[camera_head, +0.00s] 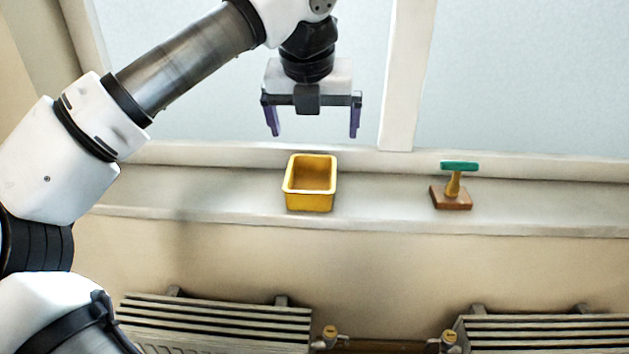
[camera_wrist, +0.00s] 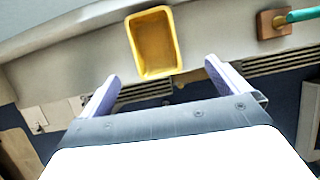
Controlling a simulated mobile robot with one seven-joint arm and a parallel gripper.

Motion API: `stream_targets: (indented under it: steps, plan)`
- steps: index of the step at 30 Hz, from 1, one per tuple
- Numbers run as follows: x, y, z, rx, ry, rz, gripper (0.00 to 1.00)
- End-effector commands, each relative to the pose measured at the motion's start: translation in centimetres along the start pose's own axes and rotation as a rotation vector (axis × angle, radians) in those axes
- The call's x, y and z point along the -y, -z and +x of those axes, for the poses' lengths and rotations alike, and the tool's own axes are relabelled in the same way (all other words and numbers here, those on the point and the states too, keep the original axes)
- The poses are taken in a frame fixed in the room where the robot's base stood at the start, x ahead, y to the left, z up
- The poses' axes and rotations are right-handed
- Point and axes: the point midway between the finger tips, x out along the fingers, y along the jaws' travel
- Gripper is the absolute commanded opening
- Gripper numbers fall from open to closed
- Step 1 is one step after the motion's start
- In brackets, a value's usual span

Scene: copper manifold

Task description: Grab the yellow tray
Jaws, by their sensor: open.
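The yellow tray (camera_head: 311,201) is a small, deep, open rectangular box standing upright on the window sill. It looks empty. In the wrist view the yellow tray (camera_wrist: 153,43) lies beyond the fingertips, between their lines. My gripper (camera_head: 314,134) hangs above the tray with its two purple fingers pointing down and spread wide. In the wrist view my gripper (camera_wrist: 162,72) is open with nothing between its fingers. It is apart from the tray.
A stamp-like object with a brown base and green handle (camera_head: 459,167) stands on the sill (camera_head: 385,200) to the right. The window frame (camera_head: 407,75) rises behind. Radiators (camera_head: 215,325) and valves are below. The sill between tray and stamp-like object is clear.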

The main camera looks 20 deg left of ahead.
Motion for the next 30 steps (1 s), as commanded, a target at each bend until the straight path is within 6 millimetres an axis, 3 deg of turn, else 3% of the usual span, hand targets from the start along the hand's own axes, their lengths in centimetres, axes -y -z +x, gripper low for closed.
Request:
stream_targets:
  steps: [5,15,23,30]
  plan:
    - [-0.9,0.1,1.6,-0.011,-0.037,-0.02,1.0]
    - [-1.0,0.2,7.9,-0.009,-0.03,-0.016,1.0]
    - [-1.0,0.1,9.7,-0.01,-0.03,-0.015,1.0]
    - [-1.2,0.1,13.4,-0.009,-0.028,-0.015,1.0]
